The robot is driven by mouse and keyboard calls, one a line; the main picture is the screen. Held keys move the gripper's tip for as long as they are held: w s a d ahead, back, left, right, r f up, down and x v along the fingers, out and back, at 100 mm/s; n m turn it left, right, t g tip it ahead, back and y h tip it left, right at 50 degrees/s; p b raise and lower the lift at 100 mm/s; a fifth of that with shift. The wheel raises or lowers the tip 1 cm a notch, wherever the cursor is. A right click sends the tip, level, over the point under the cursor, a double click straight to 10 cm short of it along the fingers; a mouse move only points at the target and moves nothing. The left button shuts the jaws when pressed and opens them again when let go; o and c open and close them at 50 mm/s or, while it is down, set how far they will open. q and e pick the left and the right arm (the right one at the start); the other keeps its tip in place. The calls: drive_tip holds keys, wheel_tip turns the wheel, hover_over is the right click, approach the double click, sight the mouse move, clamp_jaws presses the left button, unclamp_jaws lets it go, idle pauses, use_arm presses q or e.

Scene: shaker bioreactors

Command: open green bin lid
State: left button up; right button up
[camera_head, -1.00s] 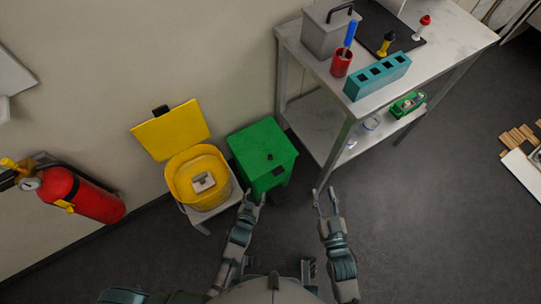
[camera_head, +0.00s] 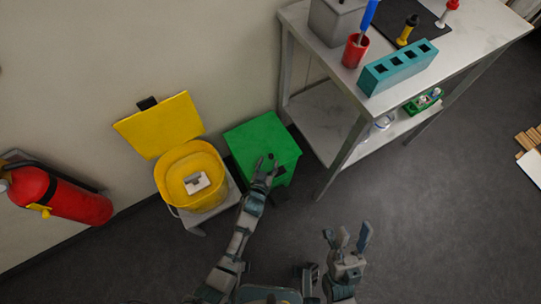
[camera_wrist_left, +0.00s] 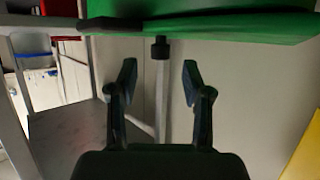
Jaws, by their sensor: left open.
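The green bin (camera_head: 262,136) stands beside the yellow bin with its flat green lid down. A small dark spot, perhaps a knob, is on the lid near its front. My left gripper (camera_head: 265,166) is at the lid's front edge, overlapping it in the head view; contact cannot be told. In the left wrist view its two fingers (camera_wrist_left: 160,72) are apart with nothing between them, and a green panel edge (camera_wrist_left: 235,27) lies just beyond the tips. A short black piece on a grey post shows between the fingers, behind. My right gripper (camera_head: 348,236) is open and empty over the floor.
The yellow bin (camera_head: 172,180) with its lid up stands left of the green bin. A metal table (camera_head: 440,62) with a lower shelf stands to the right, holding a teal rack (camera_head: 398,68) and a red cup (camera_head: 355,50). A fire extinguisher (camera_head: 65,195) is at far left.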

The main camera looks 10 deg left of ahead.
sight(270, 158)
use_arm(q)
drive_tip(key=x, duration=0.2)
drive_tip(key=shift+w+f+b, duration=0.2)
drive_tip(key=shift+f+b, duration=0.2)
drive_tip(key=shift+w+d+r, duration=0.1)
drive_tip(key=shift+w, duration=0.35)
drive_tip(key=shift+c, duration=0.2)
clamp_jaws()
